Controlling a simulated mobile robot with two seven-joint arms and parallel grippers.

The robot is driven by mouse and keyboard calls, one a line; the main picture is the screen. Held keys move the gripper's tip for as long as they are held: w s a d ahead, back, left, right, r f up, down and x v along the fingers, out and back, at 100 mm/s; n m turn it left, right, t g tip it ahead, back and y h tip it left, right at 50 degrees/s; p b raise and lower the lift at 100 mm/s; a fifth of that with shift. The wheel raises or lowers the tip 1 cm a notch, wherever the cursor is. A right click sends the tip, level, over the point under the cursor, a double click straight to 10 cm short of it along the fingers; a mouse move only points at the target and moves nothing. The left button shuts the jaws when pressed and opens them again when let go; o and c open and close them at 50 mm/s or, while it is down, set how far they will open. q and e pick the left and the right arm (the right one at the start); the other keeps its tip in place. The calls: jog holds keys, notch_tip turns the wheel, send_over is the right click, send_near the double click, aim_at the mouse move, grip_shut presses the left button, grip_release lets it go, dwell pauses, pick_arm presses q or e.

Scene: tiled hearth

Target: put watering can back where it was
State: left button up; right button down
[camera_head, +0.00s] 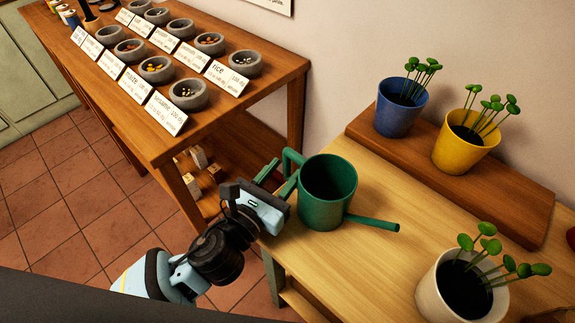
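The green watering can (325,205) stands upright on the light wooden table (395,265), near its left edge. Its spout points right and its handle points left. My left gripper (286,170) comes in from the left at the can's handle. Its two fingers are apart, with the handle around their tips. I cannot tell whether they touch it. My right gripper is out of view.
A raised brown board (490,190) holds a blue pot (400,107) and a yellow pot (465,150) with seedlings. A white pot (450,295) stands at the front right. A brown table (270,90) with several grey bowls and label cards is at the left.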

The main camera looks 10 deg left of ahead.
pick_arm(q)
jog(key=v, duration=0.8)
jog(key=shift+b, duration=0.35)
jog(key=shift+s+a, duration=0.3)
jog(key=shift+s, duration=0.35)
